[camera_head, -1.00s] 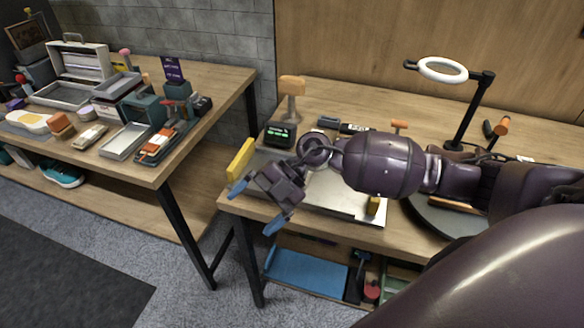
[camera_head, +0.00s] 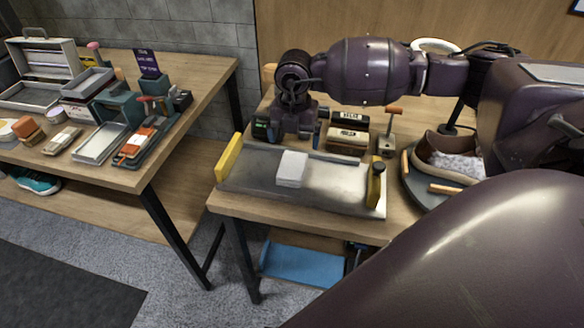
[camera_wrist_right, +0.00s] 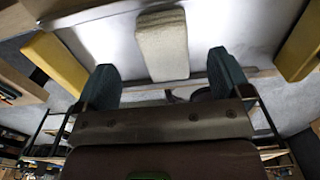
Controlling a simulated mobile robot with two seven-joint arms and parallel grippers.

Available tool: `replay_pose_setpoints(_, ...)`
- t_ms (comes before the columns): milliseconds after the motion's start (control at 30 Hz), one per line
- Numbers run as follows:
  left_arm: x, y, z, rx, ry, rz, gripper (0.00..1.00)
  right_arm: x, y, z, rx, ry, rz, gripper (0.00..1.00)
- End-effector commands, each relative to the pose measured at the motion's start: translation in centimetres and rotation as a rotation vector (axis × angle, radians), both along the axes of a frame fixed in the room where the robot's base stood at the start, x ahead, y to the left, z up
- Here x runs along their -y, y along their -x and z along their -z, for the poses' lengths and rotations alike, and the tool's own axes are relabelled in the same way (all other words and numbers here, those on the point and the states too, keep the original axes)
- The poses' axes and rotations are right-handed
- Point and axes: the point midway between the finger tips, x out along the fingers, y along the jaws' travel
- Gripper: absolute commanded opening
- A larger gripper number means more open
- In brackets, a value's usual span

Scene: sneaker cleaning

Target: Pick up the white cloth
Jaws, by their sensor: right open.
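The white cloth (camera_head: 291,168) lies as a small folded pad on the grey metal tray (camera_head: 245,178) on the right-hand table. In the right wrist view the cloth (camera_wrist_right: 162,45) shows as a pale block, ahead of and between the fingers. My right gripper (camera_head: 296,134) is above the back side of the tray, behind the cloth in the head view. Its two blue fingertips (camera_wrist_right: 165,82) are spread apart with nothing gripped. My left gripper is not in view.
Yellow bars (camera_head: 229,157) stand at the tray's ends. Behind it are labelled boxes (camera_head: 347,137) and an orange-handled tool (camera_head: 391,127). A brown sneaker (camera_head: 445,158) sits on a round stand at the right. The left table (camera_head: 185,87) carries trays and brushes.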

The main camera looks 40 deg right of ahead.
Motion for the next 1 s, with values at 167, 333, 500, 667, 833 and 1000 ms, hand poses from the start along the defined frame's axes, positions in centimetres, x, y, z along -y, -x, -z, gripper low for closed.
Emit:
replay_pose_setpoints(167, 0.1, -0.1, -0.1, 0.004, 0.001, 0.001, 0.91, 0.0, 0.1, 1.4, -0.001, -0.002, -0.001, 0.96)
replay_pose_setpoints(333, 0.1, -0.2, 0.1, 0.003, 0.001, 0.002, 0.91, 0.0, 0.3, 2.8, -0.003, -0.002, -0.002, 0.96)
replay_pose_setpoints(500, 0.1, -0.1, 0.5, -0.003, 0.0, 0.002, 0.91, 0.0, 0.4, 5.3, -0.004, -0.002, -0.001, 0.96)
replay_pose_setpoints(667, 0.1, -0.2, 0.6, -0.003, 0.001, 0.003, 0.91, 0.1, 0.4, 6.4, -0.001, -0.002, -0.001, 0.96)
replay_pose_setpoints(833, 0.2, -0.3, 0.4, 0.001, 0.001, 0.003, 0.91, 0.1, 0.4, 6.4, -0.001, -0.002, -0.001, 0.96)
replay_pose_setpoints(1000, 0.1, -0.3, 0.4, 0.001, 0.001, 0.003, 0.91, 0.1, 0.4, 6.4, -0.001, -0.002, -0.001, 0.73)
